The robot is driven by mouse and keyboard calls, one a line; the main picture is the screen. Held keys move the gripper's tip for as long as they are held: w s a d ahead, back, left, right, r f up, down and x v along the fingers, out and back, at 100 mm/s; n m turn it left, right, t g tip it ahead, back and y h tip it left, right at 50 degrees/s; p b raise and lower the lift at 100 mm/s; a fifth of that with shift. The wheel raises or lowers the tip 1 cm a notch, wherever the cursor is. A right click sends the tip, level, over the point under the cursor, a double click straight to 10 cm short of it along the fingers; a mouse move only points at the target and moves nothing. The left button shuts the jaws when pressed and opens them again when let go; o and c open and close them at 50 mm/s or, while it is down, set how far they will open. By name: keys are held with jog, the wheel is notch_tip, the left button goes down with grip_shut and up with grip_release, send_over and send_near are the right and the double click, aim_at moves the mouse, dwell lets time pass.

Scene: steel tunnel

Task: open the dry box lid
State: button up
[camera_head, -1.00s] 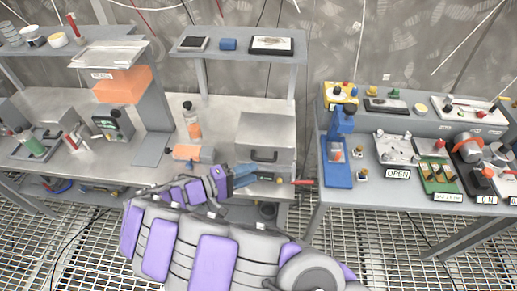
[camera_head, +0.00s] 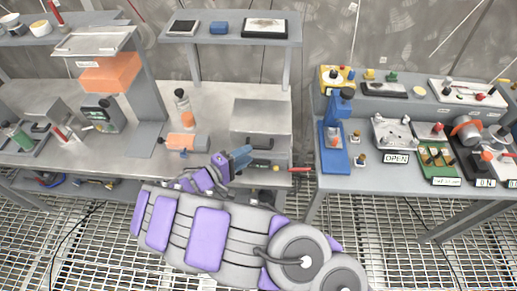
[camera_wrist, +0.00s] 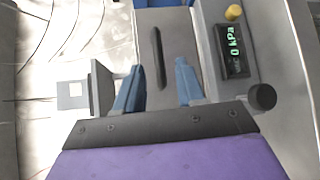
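The dry box, a grey metal box (camera_head: 262,115), stands on the left bench in the head view, its lid looking closed. Its black bar handle (camera_head: 263,143) is on the front. In the wrist view the handle (camera_wrist: 158,58) lies just beyond my fingertips, between their lines. A panel with a green "0 kPa" display (camera_wrist: 233,48), a yellow knob (camera_wrist: 234,13) and a black knob (camera_wrist: 262,97) is beside it. My gripper (camera_wrist: 159,78) is open and empty, with blue fingers apart. In the head view my gripper (camera_head: 240,161) is in front of the box's lower left.
A second bench (camera_head: 440,193) holding devices stands right, across a narrow gap. The floor is metal grating.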

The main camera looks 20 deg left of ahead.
aim_at(259, 148)
jog(key=b+x, duration=0.1)
jog(key=x, duration=0.4)
jog(key=shift+w+d+f, duration=0.1)
jog(key=shift+w, duration=0.05)
jog(key=shift+w+d, duration=0.35)
jog(key=shift+w, duration=0.05)
jog(key=shift+a, duration=0.1)
jog(key=shift+c, duration=1.2)
grip_shut()
